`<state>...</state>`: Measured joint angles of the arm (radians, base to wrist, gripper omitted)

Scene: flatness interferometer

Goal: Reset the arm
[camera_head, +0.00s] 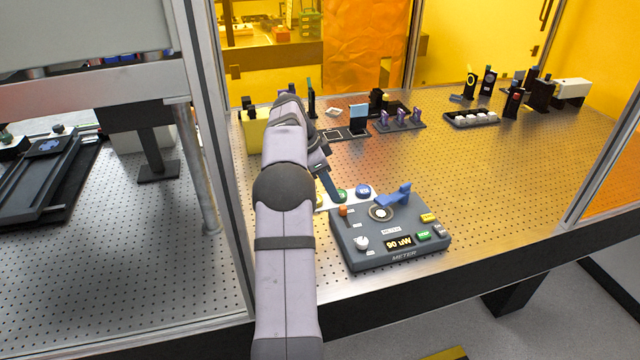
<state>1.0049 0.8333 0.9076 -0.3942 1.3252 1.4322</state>
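My arm (285,240) reaches from the bottom edge over the perforated optical table (490,180). Its far end bends down to the right. My gripper (333,190) is at that end, low over a white pad with round coloured buttons, left of and behind the grey meter box. The forearm and wrist hide most of it, and I cannot tell whether its fingers are open or shut, or whether it touches the pad.
The meter box (350,250) has a blue lever (394,196), knobs and a display. Optics stand behind, with a tray of white pieces (471,118) at the back right. Metal frame posts (207,150) bound the left. The table's right middle is clear.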

